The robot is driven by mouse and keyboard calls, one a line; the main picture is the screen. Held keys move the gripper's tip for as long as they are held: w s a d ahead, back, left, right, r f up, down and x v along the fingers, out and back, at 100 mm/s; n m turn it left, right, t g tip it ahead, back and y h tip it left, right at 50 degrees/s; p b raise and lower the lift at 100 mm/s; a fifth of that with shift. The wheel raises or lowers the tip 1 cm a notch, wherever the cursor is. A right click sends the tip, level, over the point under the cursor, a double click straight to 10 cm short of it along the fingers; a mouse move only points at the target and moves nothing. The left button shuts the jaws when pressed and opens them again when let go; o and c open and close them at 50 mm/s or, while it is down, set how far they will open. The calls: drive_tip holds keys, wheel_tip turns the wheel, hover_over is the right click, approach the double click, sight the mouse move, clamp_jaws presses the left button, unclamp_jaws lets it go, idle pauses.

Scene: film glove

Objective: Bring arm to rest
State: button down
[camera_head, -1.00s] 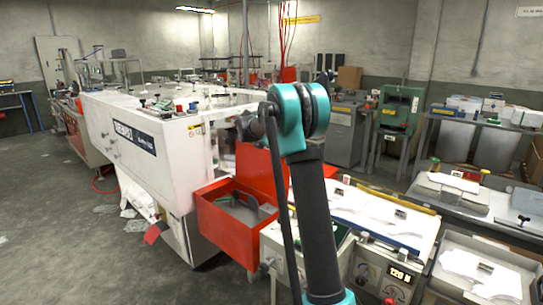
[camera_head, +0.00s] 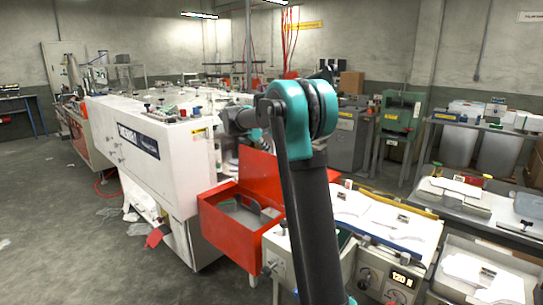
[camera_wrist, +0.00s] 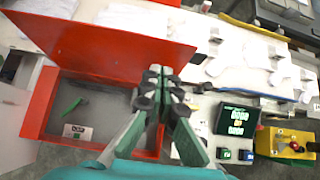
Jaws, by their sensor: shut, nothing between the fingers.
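My arm (camera_head: 308,190) rises from the bottom of the head view to a teal elbow (camera_head: 303,108) and bends away to the left, towards the white machine. My gripper (camera_wrist: 158,78) shows in the wrist view with its dark fingertips together and nothing held. It is in the air over the right edge of the red open bin. The gripper's fingers are hidden behind the arm in the head view.
The red bin (camera_head: 222,228) stands beside the white machine (camera_head: 155,150). In the wrist view the bin's red wall (camera_wrist: 95,35) is close to my gripper. Grey floor (camera_head: 60,240) at left is mostly clear.

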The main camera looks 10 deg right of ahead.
drive_tip(key=s+f+m+y, duration=0.2)
drive_tip(key=s+f+m, duration=0.6)
drive_tip(key=s, duration=0.7)
drive_tip(key=s+a+f+m+y, duration=0.1)
drive_tip(key=s+f+m+y, duration=0.2)
drive_tip(key=s+f+m, duration=0.5)
drive_tip(key=s+f+m+g+y, duration=0.1)
drive_tip(key=s+f+m, duration=0.8)
drive_tip(key=s, duration=1.5)
drive_tip(key=shift+a+f+y, duration=0.15)
drive_tip(key=shift+a+y, duration=0.05)
drive_tip(key=shift+y, duration=0.5)
